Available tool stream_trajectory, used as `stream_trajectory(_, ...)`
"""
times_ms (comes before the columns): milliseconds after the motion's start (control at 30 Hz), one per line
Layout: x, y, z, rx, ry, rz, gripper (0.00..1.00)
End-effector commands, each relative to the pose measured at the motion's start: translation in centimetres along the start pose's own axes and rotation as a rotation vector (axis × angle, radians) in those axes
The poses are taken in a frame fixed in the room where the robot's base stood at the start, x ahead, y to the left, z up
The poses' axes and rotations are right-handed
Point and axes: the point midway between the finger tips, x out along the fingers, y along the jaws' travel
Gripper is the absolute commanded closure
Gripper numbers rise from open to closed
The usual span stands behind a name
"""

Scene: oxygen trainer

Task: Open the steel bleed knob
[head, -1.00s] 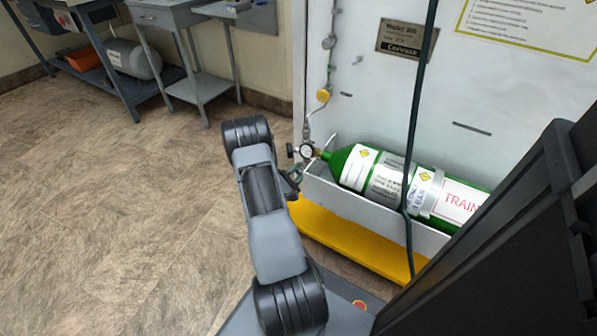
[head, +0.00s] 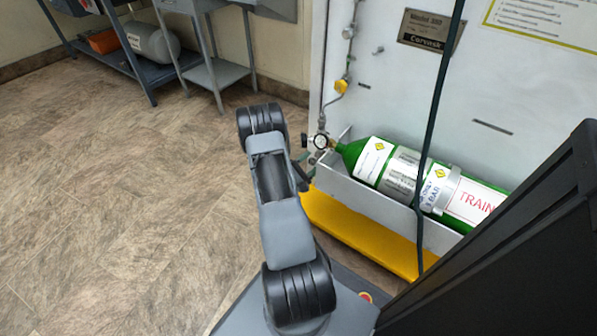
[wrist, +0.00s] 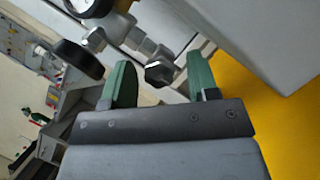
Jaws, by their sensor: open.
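A small dark grey lobed knob (wrist: 160,73), which I take to be the steel bleed knob, sits on a steel fitting in the wrist view. My gripper (wrist: 160,82) is open, with one green finger on each side of the knob and a gap on both sides. Whether the fingers reach level with it in depth I cannot tell. In the head view my arm mostly hides the gripper, and the knob is too small to make out near the gauge (head: 320,141) on the green cylinder (head: 400,175).
A black round handwheel (wrist: 78,57) lies left of the fingers in the wrist view. The cylinder rests in a grey trough (head: 375,203) above a yellow base (head: 350,228). A dark hose (head: 433,130) hangs in front. The floor at left is clear.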

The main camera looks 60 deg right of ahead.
Motion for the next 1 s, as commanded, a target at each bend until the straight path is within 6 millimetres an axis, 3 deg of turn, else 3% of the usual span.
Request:
stream_trajectory(600, -11.2, 0.1, 0.1, -0.001, 0.004, 0.004, 0.46)
stream_trajectory(800, -12.8, 0.0, 0.0, 0.0, 0.002, 0.002, 0.46)
stream_trajectory(1000, -13.2, 0.0, 0.0, 0.001, 0.002, 0.002, 0.46)
